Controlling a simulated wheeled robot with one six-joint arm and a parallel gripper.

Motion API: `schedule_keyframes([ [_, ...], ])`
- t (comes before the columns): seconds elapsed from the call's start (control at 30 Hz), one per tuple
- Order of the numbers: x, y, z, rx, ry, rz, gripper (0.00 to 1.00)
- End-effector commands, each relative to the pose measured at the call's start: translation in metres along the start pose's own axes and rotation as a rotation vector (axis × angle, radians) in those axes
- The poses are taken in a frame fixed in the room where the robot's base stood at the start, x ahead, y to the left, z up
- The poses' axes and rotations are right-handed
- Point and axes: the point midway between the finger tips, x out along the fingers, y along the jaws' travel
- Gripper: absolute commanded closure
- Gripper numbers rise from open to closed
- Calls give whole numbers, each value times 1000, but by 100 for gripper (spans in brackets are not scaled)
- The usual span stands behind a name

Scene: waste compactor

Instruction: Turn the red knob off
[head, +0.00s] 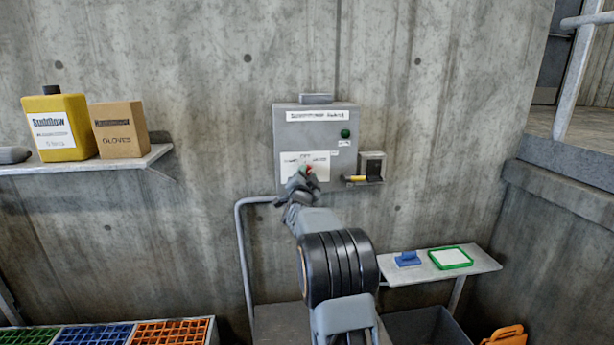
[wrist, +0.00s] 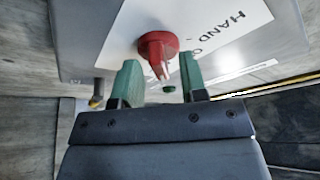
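The red knob (wrist: 157,50) is on the white label of the grey control box. In the wrist view its handle points toward the bottom of the picture. My gripper (wrist: 160,75) is open, with one green finger on each side of the knob and a visible gap to each. In the head view my gripper (head: 304,182) is at the lower part of the control box (head: 265,125). Only a small bit of the red knob (head: 308,170) shows there, mostly hidden by my gripper. The label shows "HAND" in the wrist view; the rest is partly cut off.
A green button (head: 345,133) is at the upper right of the box. A small holder (head: 372,165) with a yellow item is beside the box. A shelf (head: 150,158) with a yellow jug and a gloves carton is at left. A low shelf (head: 470,262) is at right.

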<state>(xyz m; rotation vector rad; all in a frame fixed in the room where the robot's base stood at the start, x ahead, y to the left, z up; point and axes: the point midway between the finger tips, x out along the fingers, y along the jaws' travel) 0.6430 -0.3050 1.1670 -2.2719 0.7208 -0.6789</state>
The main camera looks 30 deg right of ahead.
Motion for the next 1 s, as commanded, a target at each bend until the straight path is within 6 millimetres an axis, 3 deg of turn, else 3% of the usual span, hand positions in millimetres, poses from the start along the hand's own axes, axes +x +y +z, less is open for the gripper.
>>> schedule_keyframes([
  [0.1,0,0,0,0,0,0,63],
  [0.5,0,0,0,0,1,0,100],
  [1.0,-2,5,2,-103,5,-45,100],
])
